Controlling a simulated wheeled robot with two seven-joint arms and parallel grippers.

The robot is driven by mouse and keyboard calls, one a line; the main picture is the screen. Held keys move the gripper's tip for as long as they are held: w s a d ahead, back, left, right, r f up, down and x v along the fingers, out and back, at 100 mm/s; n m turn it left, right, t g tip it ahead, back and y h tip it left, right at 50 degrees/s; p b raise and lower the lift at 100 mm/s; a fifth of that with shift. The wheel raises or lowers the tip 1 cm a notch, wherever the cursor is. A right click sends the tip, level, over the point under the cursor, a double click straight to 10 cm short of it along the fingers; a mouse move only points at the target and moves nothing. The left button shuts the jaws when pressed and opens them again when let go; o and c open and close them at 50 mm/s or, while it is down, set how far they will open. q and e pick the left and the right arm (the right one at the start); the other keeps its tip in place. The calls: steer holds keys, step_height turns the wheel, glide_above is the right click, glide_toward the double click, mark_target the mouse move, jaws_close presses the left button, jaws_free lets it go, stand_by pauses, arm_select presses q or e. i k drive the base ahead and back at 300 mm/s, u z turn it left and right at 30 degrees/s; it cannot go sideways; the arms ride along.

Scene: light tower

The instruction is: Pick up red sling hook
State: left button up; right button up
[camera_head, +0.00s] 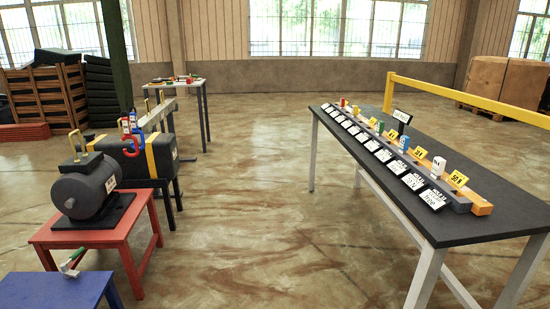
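A red hook-shaped piece (129,138), which looks like the red sling hook, stands upright at the left around the black block with a yellow band (151,158). A blue hook-shaped piece (134,119) is right beside it, and I cannot tell whether the two touch. Small red items also lie on the far table (178,81), too small to tell apart. Neither of my grippers is in view.
A dark motor (86,188) stands on a red table (143,205), with a blue table (55,291) in front. A long dark table (500,215) with labelled blocks stands at the right. A yellow rail (455,98) is behind it. The floor between is clear.

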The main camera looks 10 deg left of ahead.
mark_target(125, 121)
steer(key=u, duration=0.75)
steer(key=i, duration=2.05)
steer(key=u, duration=1.15)
